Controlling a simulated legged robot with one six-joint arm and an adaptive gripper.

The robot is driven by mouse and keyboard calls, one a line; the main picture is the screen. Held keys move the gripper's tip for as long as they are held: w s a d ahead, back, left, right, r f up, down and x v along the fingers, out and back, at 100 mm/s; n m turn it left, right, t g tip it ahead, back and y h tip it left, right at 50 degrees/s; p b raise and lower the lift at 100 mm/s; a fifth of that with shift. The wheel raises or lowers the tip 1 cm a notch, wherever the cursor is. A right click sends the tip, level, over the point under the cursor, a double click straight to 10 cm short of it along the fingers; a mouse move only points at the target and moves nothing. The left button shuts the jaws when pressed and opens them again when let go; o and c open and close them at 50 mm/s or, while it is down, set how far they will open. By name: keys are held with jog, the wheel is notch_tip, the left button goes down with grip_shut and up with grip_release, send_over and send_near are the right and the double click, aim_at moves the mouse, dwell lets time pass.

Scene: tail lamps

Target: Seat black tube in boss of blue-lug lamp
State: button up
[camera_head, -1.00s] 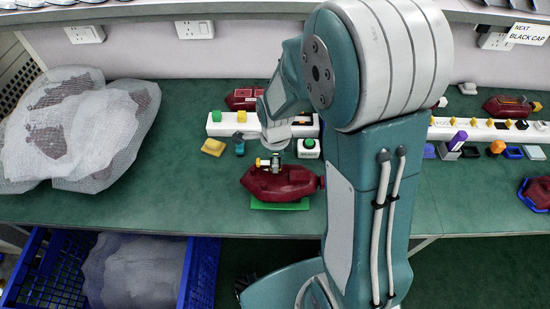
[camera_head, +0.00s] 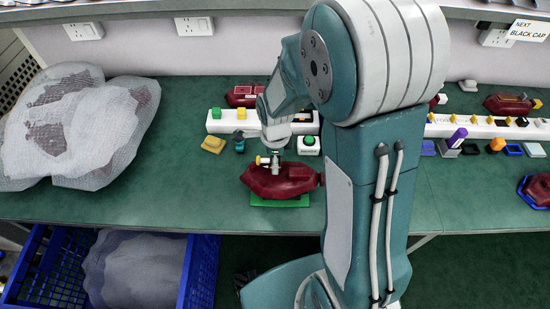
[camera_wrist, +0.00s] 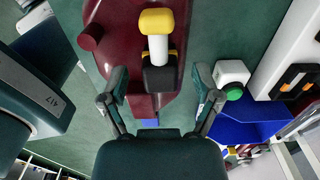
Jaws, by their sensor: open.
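A dark red lamp (camera_head: 262,184) lies on a green pad (camera_head: 280,203) at the bench's front edge; it also fills the upper middle of the wrist view (camera_wrist: 120,40). A piece with a yellow end (camera_wrist: 157,20), a white middle and a black end (camera_wrist: 158,78) shows over the lamp. Whether the black end is seated in a boss is unclear. A small blue patch (camera_wrist: 150,122) shows at the lamp's near end, partly hidden by my wrist. My gripper (camera_wrist: 161,88) is open, its fingers on either side of the black end, with visible gaps.
A white box with a green button (camera_head: 308,144) stands just behind the lamp. A white strip (camera_head: 228,124) with coloured blocks runs behind it. Mesh-wrapped lamps (camera_head: 85,125) lie at left, above a blue crate (camera_head: 205,265). Bench between the mesh and lamp is clear.

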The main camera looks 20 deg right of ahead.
notch_tip(320, 180, up, 12)
jog(key=shift+f, duration=0.15)
dwell(0.6)
jog(key=s+r+n+t, duration=0.2)
jog(key=s+r+n, duration=0.3)
jog(key=n, duration=0.5)
jog(key=s+d+r+n+t, duration=0.1)
jog(key=s+r+n+t, duration=0.2)
jog(key=s+r+n, duration=0.3)
jog(key=shift+s+d+r+n+t, duration=0.2)
jog(key=shift+s+n+t, duration=0.1)
jog(key=shift+s+n, duration=2.1)
jog(key=shift+w+n, duration=0.4)
jog(key=shift+w, duration=0.05)
